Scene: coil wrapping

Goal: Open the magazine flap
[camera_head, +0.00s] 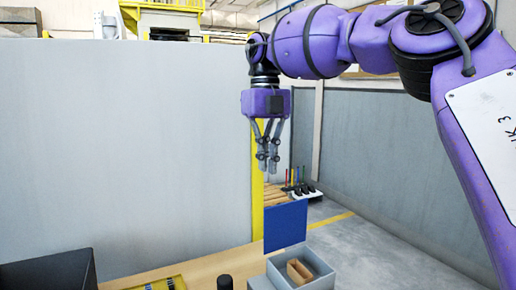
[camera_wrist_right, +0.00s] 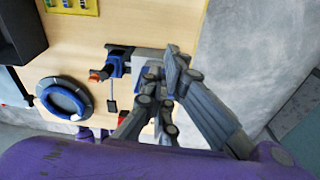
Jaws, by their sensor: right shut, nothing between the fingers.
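A blue flat panel (camera_head: 285,227), which looks like the magazine flap, stands upright at the back edge of an open grey box (camera_head: 322,280). A tan, open-topped piece (camera_head: 299,271) sits inside the box. My right gripper (camera_head: 268,166) points down, shut and empty, above the blue panel and apart from it in the head view. In the right wrist view, the right gripper's fingers (camera_wrist_right: 165,95) cover part of the table, and I cannot make out the flap there. My left gripper is not in view.
The wooden table (camera_head: 205,268) carries a black bin (camera_head: 50,272) at left and a dark cylinder (camera_head: 225,282). In the wrist view, a blue ring (camera_wrist_right: 42,96) and a blue fixture (camera_wrist_right: 117,66) lie on it. A grey partition (camera_head: 120,150) stands behind.

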